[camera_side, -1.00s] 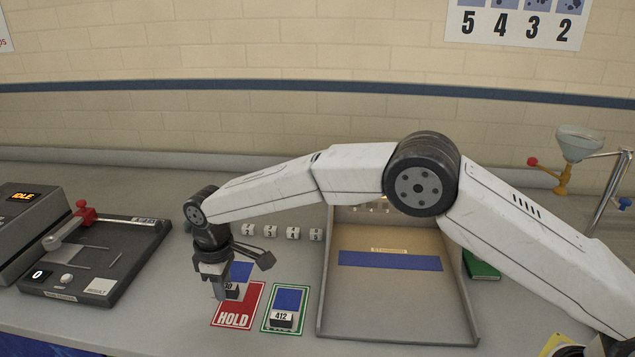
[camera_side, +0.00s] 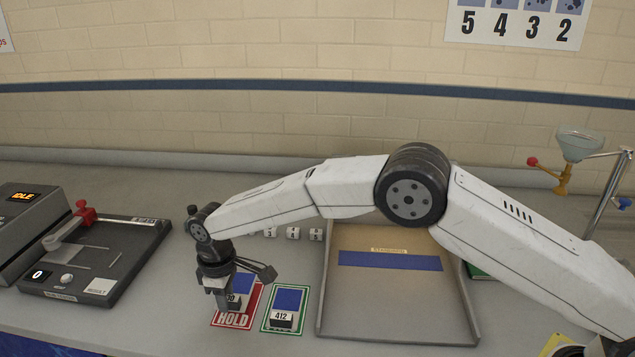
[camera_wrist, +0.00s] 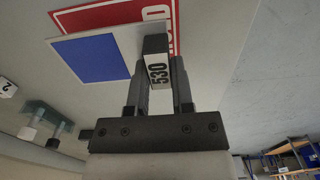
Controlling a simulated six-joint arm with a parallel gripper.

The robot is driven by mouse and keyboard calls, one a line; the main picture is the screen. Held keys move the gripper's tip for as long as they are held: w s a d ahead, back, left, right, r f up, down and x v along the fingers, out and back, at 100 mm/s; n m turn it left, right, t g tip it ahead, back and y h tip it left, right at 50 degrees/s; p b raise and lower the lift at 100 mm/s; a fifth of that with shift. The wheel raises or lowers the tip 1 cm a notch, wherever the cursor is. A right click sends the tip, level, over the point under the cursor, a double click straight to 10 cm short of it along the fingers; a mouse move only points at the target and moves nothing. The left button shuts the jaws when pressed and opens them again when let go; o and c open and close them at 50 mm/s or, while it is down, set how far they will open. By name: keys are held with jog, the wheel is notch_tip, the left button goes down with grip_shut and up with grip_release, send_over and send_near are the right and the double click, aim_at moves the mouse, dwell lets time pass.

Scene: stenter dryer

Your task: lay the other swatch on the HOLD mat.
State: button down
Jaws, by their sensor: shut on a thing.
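My gripper (camera_side: 228,302) is low over the red HOLD mat (camera_side: 233,320), shut on the block tab of the swatch marked 530. In the wrist view this black and white tab (camera_wrist: 157,65) sits between my fingertips. The blue swatch (camera_wrist: 95,58) with a white border extends from the tab over the red mat (camera_wrist: 100,14), askew to it and partly past its edge. Whether it touches the mat is unclear. In the side view my fingers hide part of the tab. The other swatch, marked 412 (camera_side: 287,299), lies on the green-edged mat (camera_side: 267,327) to the right.
A shallow tray (camera_side: 397,300) with a blue strip stands right of the mats. Small numbered blocks (camera_side: 293,233) stand behind them. A dark tester (camera_side: 105,262) with a red-knobbed arm is at left. The bench's front edge is close below the mats.

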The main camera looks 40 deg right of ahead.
jog(key=shift+f, duration=1.7)
jog(key=shift+c, duration=2)
grip_release()
jog(key=shift+r, duration=3.9)
